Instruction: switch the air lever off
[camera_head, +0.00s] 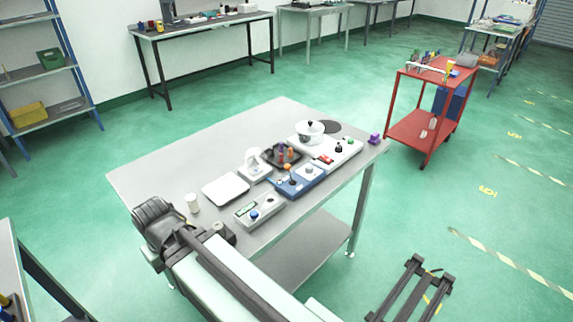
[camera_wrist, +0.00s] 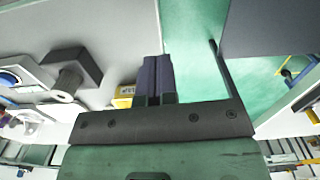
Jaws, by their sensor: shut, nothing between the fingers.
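In the head view several control boxes stand on the grey table (camera_head: 150,171). One is a blue box (camera_head: 285,188) with an orange knob. One is a pale box (camera_head: 248,215) with a blue knob and a green display. One is a white box (camera_head: 345,152) with a black knob and a red part. I cannot tell which part is the air lever. In the wrist view my gripper (camera_wrist: 158,62) is shut and empty, its two dark fingers side by side. A dark grey block with a pale round part (camera_wrist: 72,68) shows left of the fingers, apart from them.
A white pot (camera_head: 310,131), a white tray (camera_head: 226,190), a white cup (camera_head: 192,203) and a purple object (camera_head: 375,138) stand on the table. A red cart (camera_head: 408,113) stands beyond its right end. In the wrist view a yellow label (camera_wrist: 124,91) shows beside the fingers.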

